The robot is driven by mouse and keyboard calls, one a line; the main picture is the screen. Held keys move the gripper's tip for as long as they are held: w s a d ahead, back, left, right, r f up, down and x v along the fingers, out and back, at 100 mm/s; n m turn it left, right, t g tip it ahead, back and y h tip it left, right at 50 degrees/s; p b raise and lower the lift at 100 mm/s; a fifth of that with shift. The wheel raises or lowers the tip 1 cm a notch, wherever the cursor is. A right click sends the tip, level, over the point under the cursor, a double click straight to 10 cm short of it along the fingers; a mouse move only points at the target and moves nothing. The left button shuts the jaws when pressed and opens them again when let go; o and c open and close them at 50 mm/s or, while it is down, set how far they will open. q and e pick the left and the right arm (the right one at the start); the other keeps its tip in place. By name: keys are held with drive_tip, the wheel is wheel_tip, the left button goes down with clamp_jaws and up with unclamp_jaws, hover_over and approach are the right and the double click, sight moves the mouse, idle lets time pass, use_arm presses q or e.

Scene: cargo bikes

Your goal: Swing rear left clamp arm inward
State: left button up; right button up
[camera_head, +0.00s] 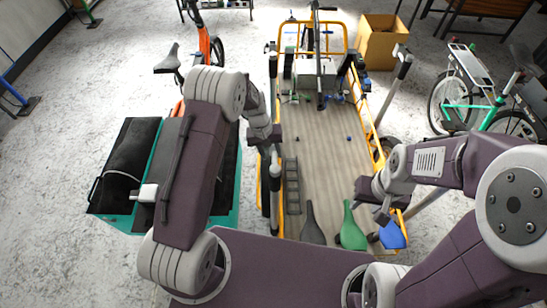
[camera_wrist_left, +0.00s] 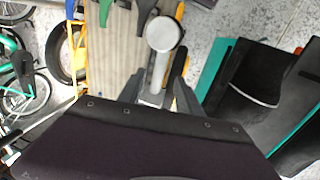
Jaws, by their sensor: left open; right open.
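The rear left clamp arm (camera_head: 274,190) is a grey bar with a round pale head, on the left yellow rail of the cargo bed (camera_head: 325,170). In the left wrist view its round head (camera_wrist_left: 162,34) and shaft show between my two dark fingers. My left gripper (camera_head: 272,148) is open and sits just above the clamp arm; I cannot tell whether a finger touches it. In the left wrist view the fingers (camera_wrist_left: 155,95) lie one on each side of the shaft. My right gripper (camera_head: 381,214) is open near the bed's near right corner, close to a blue bottle-like object (camera_head: 392,236).
Green (camera_head: 352,230) and dark grey (camera_head: 312,226) bottle-like objects lie at the bed's near end. A black-and-teal box (camera_head: 128,165) stands left of the bed. Another upright grey clamp (camera_head: 403,62) is at the far right rail. A cardboard box (camera_head: 381,42) stands behind.

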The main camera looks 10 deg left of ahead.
sight(274, 160)
use_arm(q)
drive_tip(key=f, duration=0.4)
drive_tip(key=shift+w+d+p, duration=0.15)
drive_tip(key=shift+d+p, duration=0.15)
drive_tip(key=shift+d, duration=0.1)
drive_tip(key=shift+d+f, duration=0.15)
drive_tip(key=shift+f, duration=0.05)
clamp_jaws()
idle(0.8)
